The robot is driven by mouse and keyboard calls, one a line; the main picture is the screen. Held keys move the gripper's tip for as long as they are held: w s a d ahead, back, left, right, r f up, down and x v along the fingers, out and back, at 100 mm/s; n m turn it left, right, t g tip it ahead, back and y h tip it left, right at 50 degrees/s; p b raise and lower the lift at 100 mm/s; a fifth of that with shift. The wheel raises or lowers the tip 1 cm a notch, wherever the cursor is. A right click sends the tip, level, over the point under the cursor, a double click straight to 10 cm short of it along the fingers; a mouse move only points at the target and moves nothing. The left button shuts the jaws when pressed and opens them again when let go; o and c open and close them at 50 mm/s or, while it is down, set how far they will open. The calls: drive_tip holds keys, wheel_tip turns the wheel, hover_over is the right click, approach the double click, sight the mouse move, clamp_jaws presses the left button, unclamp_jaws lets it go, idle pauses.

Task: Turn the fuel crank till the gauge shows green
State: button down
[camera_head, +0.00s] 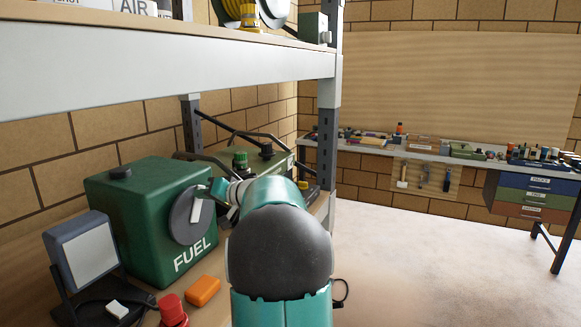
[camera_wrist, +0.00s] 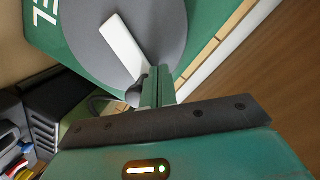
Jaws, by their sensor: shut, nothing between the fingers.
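The green fuel box (camera_head: 130,222), marked FUEL, stands on the shelf at left. Its front carries a grey disc (camera_head: 184,222) with a white bar, the crank (camera_head: 196,211). In the wrist view the disc (camera_wrist: 160,22) and white crank bar (camera_wrist: 122,42) show close up, with a dark knob (camera_wrist: 136,92) at the bar's lower end. My gripper (camera_wrist: 160,84) is shut and empty, its fingers right beside the knob; whether they touch it I cannot tell. In the head view my gripper (camera_head: 219,190) is at the disc's right edge, partly hidden by my arm. No gauge reading is legible.
A grey-framed pale panel (camera_head: 84,250) stands left of the box. An orange block (camera_head: 203,291) and a red object (camera_head: 172,310) lie in front. A shelf post (camera_head: 325,150) rises behind my arm, with a shelf board (camera_head: 170,60) above. Floor at right is clear.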

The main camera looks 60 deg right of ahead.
drive_tip(key=shift+d+f, duration=0.1)
drive_tip(key=shift+d, duration=0.85)
drive_tip(key=shift+w+d+f, duration=0.1)
drive_tip(key=shift+d+f, duration=0.2)
drive_tip(key=shift+d, duration=0.25)
drive_tip(key=shift+w+d+f, duration=0.1)
drive_tip(key=shift+d+f, duration=0.2)
drive_tip(key=shift+d, duration=0.2)
drive_tip(key=shift+d+f, duration=0.7)
drive_tip(key=shift+f, duration=0.1)
